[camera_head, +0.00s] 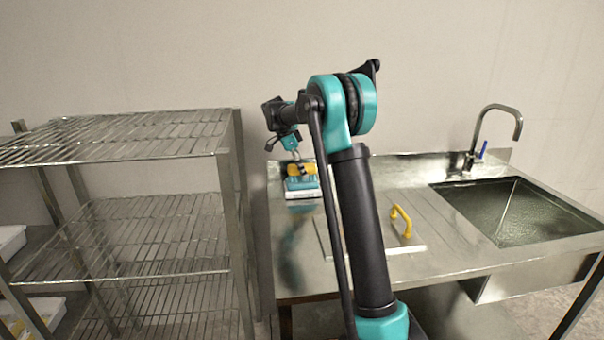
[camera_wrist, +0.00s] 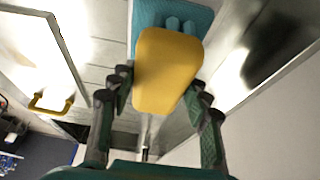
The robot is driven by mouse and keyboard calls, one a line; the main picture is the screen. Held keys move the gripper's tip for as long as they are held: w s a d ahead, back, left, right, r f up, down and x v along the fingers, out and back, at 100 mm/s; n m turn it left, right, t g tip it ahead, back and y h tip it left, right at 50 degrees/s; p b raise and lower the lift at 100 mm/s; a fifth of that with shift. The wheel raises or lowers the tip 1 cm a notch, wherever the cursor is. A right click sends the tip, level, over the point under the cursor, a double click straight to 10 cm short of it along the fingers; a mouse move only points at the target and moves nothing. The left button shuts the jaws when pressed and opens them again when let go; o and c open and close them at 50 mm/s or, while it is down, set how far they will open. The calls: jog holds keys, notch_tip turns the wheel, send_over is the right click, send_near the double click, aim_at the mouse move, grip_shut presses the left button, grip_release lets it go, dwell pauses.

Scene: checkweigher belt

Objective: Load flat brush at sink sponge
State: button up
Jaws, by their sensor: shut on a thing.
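My gripper (camera_head: 298,160) is at the back left of the steel counter, fingers pointing down. It is shut on a yellow block-like piece (camera_wrist: 168,72), apparently the flat brush, with one dark finger on each side in the wrist view. The brush also shows as a small yellow patch (camera_head: 303,169) in the head view. Just below it is a teal pad with a white front (camera_head: 303,194), apparently the sink sponge; its teal top (camera_wrist: 145,12) shows past the brush in the wrist view. Whether brush and pad touch cannot be told. The brush's underside is hidden.
A flat panel (camera_head: 415,247) with a yellow handle (camera_head: 402,220) lies on the counter (camera_head: 300,275), partly behind my arm. A sink (camera_head: 515,215) with a tap (camera_head: 480,140) is at right. A wire rack (camera_head: 150,135) stands close at left.

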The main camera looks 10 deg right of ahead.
aim_at(306, 165)
jog(key=shift+r, duration=2.65)
jog(key=shift+s, duration=0.1)
